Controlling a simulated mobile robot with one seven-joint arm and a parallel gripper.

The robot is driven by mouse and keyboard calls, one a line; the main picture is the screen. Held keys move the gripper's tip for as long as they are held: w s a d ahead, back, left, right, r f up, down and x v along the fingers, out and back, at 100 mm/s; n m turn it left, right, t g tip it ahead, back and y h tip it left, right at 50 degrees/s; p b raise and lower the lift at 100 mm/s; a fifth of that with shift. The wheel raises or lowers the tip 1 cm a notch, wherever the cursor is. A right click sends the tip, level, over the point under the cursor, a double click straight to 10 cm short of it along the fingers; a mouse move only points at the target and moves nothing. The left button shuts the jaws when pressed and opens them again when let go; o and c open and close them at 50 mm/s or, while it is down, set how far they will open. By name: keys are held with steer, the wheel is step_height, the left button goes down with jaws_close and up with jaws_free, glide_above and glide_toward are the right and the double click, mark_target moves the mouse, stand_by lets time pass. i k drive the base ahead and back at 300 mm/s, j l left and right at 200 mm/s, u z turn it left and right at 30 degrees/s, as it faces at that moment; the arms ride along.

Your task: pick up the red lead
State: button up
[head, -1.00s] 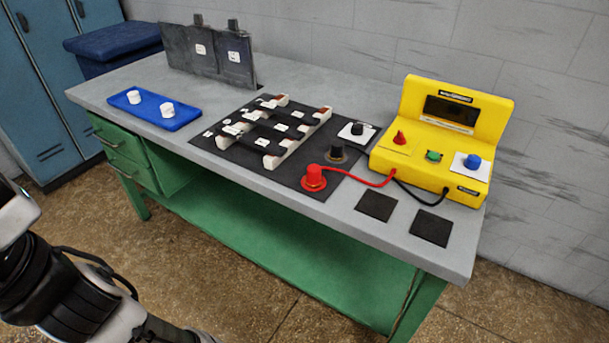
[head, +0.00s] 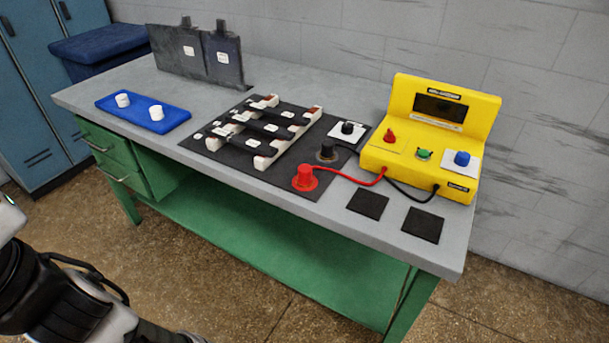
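The red lead (head: 305,178) has a red knob-like end standing upright at the front right corner of the black mat (head: 228,160) on the bench. Its red cable runs right to the yellow meter box (head: 428,140). My arm shows at the lower left, in front of the bench and well away from the red lead. My gripper is outside the picture.
The grey bench top (head: 300,80) holds a white rack with dark bars (head: 262,130), a blue tray (head: 143,112) with two white knobs, and upright dark panels (head: 200,52). Two black squares (head: 367,204) lie right of the red lead. Blue lockers (head: 40,100) stand left.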

mark_target(304, 178)
steer(key=i+j, duration=0.15)
steer(key=j, duration=0.35)
steer(key=i+j, duration=0.1)
steer(key=j, duration=0.35)
steer(key=i+j, duration=0.15)
steer(key=j, duration=0.35)
steer(key=i+j+z, duration=0.1)
steer(key=j, duration=0.35)
steer(key=i+z, duration=0.1)
steer(key=z, duration=1.05)
steer(key=i+z, duration=0.3)
steer(key=i+j, duration=0.05)
steer(key=i, duration=0.05)
